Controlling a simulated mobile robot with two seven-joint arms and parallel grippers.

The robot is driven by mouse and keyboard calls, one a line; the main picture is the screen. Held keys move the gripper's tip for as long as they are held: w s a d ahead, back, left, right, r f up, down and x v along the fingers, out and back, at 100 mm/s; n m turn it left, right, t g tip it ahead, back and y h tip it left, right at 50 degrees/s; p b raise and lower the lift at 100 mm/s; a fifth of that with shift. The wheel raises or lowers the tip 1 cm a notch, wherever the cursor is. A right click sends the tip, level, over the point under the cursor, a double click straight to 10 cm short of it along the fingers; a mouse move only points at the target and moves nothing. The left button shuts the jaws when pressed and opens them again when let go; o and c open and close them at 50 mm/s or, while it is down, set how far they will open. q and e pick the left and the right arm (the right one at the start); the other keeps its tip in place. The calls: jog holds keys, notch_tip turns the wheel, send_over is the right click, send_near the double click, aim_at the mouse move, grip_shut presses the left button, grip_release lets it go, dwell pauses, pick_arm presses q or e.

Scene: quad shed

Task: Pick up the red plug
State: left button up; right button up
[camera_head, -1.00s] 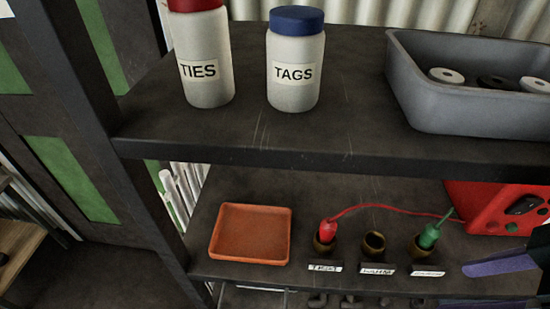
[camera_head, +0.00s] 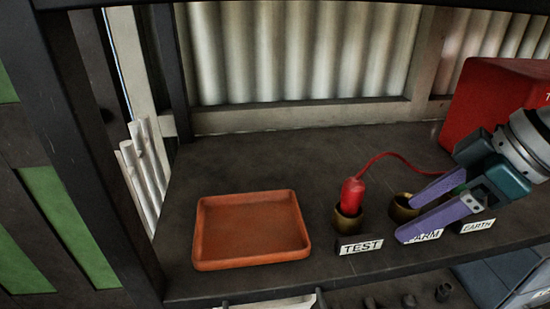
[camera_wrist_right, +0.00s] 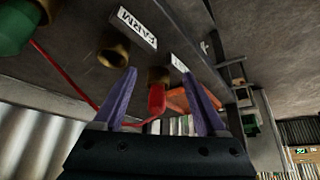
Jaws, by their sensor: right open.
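The red plug (camera_head: 352,192) stands upright in the brass socket (camera_head: 346,220) behind the TEST label, with a red cord running from it to the right. My right gripper (camera_head: 406,220) comes in from the right. Its purple fingers are open and empty, over the FARM label, with the tips to the right of the plug and apart from it. In the right wrist view, which is upside down, the red plug (camera_wrist_right: 157,98) shows between the two fingers (camera_wrist_right: 158,74). My left gripper is not in view.
An orange tray (camera_head: 250,258) lies empty left of the plug. The FARM socket (camera_head: 402,208) is partly behind my fingers. A green plug (camera_wrist_right: 14,28) shows in the right wrist view. A red box (camera_head: 490,98) stands at the back right. The shelf behind the tray is clear.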

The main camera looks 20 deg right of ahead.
aim_at(362, 183)
jog(key=shift+w+a, duration=0.6)
jog(key=shift+w, duration=0.35)
jog(key=shift+w+a, duration=0.6)
jog(key=shift+w, duration=0.35)
jog(key=w, duration=0.1)
jog(key=w+a, duration=0.1)
jog(key=w+a+f, duration=0.1)
jog(key=w, duration=0.1)
jog(key=shift+a, duration=0.25)
jog(key=shift+f, duration=0.1)
grip_shut()
